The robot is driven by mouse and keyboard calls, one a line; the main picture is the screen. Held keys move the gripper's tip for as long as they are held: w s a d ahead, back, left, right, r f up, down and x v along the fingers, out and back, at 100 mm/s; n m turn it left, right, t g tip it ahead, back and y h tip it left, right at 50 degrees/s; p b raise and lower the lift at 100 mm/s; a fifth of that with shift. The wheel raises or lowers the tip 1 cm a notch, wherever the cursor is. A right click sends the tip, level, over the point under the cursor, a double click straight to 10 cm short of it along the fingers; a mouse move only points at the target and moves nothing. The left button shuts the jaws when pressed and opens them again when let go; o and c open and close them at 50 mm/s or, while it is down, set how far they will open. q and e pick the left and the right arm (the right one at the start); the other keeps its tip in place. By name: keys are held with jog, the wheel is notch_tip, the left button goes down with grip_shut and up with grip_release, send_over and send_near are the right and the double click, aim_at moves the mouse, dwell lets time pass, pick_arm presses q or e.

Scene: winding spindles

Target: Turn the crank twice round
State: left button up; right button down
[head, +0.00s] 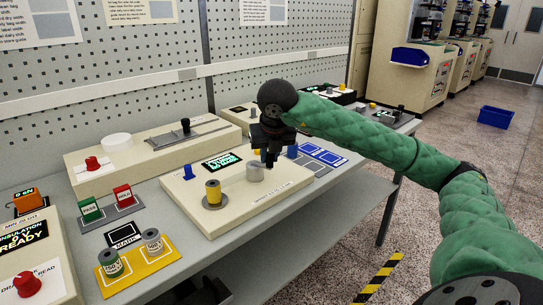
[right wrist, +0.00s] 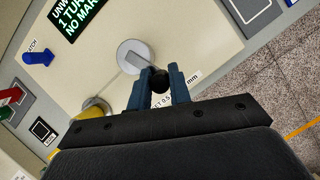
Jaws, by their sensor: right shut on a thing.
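The winder (head: 228,222) is a cream box on the bench with a lit display (head: 222,160) on top. Its crank has a grey round hub (head: 255,173), which also shows in the right wrist view (right wrist: 133,56). A short arm runs from the hub to a dark knob (right wrist: 159,80). My right gripper (head: 268,160) is shut on this knob, its blue fingers (right wrist: 156,88) on either side. The hub is just left of the gripper in the head view. The display's green text is cut off in the right wrist view.
A yellow spool (head: 213,193) and blue latch (head: 188,172) stand left of the crank. A yellow tray (head: 138,262) holds two spools at the front left. Green and red signs (head: 107,203) stand behind it. Another cream box (head: 146,148) lies behind the winder.

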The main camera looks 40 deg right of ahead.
pick_arm(q)
jog(key=shift+s+f, duration=0.15)
jog(key=shift+f, duration=0.25)
pick_arm(e)
jog(key=shift+s+a+m+g+h, duration=0.15)
jog(key=shift+a+m+h, duration=0.15)
jog(key=shift+m, duration=0.45)
jog(key=shift+a+m+g+h, duration=0.2)
jog(key=shift+a+m, duration=0.15)
jog(key=shift+m, duration=0.4)
jog(key=c, duration=1.3)
grip_release()
jog(key=shift+a, duration=0.1)
jog(key=shift+r, duration=0.1)
pick_arm(q)
notch_tip(320, 180, up, 8)
jog(key=w+p, duration=0.1)
jog(key=shift+g+p, duration=0.4)
pick_arm(e)
jog(key=v, duration=0.7)
jog(key=shift+r, duration=0.25)
